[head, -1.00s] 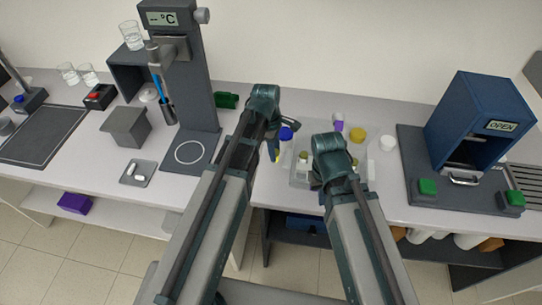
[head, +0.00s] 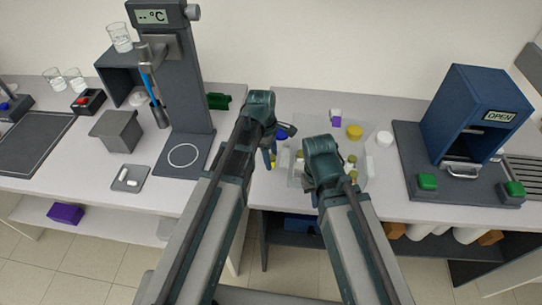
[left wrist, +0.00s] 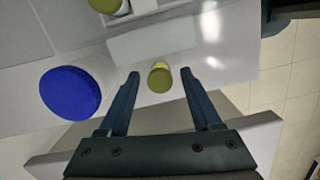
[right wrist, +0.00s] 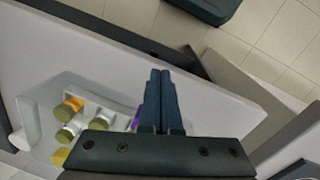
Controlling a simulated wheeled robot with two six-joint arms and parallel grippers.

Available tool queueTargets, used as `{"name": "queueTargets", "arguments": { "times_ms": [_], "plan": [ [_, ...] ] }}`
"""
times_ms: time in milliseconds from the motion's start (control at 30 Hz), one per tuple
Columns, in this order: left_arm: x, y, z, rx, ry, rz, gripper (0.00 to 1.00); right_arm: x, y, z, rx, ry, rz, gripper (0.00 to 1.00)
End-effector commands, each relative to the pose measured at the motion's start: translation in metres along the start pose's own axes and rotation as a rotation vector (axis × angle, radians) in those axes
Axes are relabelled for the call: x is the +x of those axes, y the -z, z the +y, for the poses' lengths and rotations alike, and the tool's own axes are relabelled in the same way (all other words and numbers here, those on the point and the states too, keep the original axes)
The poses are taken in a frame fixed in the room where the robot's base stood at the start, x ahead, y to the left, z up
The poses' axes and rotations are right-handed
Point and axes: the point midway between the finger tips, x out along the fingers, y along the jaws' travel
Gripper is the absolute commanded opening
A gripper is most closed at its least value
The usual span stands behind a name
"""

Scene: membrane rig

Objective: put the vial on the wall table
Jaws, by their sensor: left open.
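A small vial with an olive-yellow cap (left wrist: 159,78) stands on the pale table between the fingers of my left gripper (left wrist: 160,72) in the left wrist view. That gripper is open, with a gap on both sides of the cap. In the head view my left gripper (head: 270,158) points down beside a blue-capped bottle (head: 284,132), which is large in the left wrist view (left wrist: 70,92). I cannot tell which surface is the wall table.
A clear tray (right wrist: 35,100) holds several capped vials beside my right gripper. A blue press-like box (head: 475,105) stands right. A grey stand with a temperature display (head: 172,70) is on the left counter (head: 85,170).

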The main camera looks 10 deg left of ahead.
Motion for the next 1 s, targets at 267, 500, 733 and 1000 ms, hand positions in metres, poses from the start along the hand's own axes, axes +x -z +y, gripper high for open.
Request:
{"name": "queueTargets", "arguments": {
  "times_ms": [267,500,733,1000],
  "plan": [
    [-0.007,-0.001,0.0,0.0,0.0,0.0,0.65,-0.007,0.0,0.001,0.0,0.0,0.0,0.0],
    [-0.032,-0.001,0.0,0.0,0.0,0.0,0.65,-0.032,-0.002,0.003,0.0,0.0,0.0,0.0],
    [-0.067,-0.001,0.0,0.0,0.0,0.0,0.65,-0.066,-0.004,0.006,-0.002,0.0,0.0,0.0],
    [-0.107,-0.001,0.0,0.0,0.0,0.0,0.65,-0.105,-0.006,0.01,-0.001,0.0,0.0,0.0]
  ]
}}
